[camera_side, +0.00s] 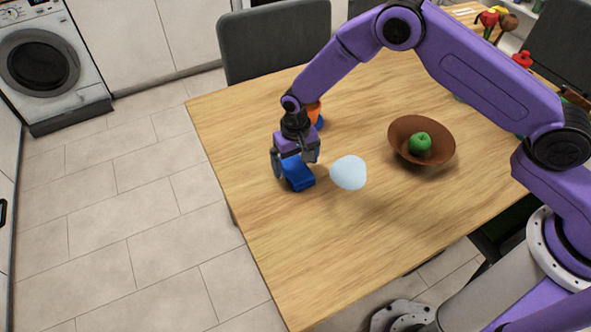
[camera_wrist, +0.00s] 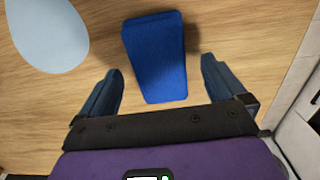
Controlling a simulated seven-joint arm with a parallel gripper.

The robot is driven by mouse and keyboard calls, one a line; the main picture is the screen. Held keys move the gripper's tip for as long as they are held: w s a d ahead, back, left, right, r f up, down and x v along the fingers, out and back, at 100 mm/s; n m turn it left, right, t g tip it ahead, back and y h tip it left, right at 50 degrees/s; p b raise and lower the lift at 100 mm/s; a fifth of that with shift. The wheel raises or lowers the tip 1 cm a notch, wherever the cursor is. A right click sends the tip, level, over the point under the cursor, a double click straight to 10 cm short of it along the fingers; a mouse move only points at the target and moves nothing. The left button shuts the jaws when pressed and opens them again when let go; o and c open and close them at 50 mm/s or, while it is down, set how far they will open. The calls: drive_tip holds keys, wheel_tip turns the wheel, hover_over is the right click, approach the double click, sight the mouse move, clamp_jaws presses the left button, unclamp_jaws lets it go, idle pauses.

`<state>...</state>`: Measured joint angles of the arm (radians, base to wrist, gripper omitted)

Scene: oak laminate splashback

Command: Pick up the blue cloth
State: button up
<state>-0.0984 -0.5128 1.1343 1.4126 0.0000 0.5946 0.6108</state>
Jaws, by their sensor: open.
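The blue cloth (camera_side: 298,174) is a folded, rectangular blue piece lying on the wooden table near its left edge. In the wrist view the blue cloth (camera_wrist: 156,58) lies ahead of and between the fingers, its near end reaching toward the gap. My gripper (camera_side: 295,160) is right above the cloth, pointing down. In the wrist view my gripper (camera_wrist: 164,88) has its two fingers wide apart, one to each side of the cloth's near end, with nothing held. Part of the cloth is hidden behind the gripper in the side view.
A pale blue drop-shaped flat item (camera_side: 349,172) lies just right of the cloth. A brown bowl (camera_side: 399,143) with a green apple (camera_side: 420,142) stands farther right. An orange and blue object (camera_side: 315,113) is behind my gripper. The table's front area (camera_side: 300,260) is clear.

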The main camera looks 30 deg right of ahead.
drive_tip(key=shift+f, duration=0.55)
drive_tip(key=c, duration=1.1)
drive_tip(key=shift+r, duration=0.1)
drive_tip(key=shift+c, duration=0.2)
drive_tip(key=shift+r, duration=0.55)
wheel_tip(320, 180, up, 2)
drive_tip(key=shift+s+r, duration=0.1)
drive_tip(key=shift+r, duration=0.1)
drive_tip(key=s+d+r, duration=0.6)
drive_tip(key=s+r, duration=0.3)
drive_tip(key=s, duration=0.3)
drive_tip(key=shift+d+r, duration=0.2)
drive_tip(key=shift+d, duration=0.15)
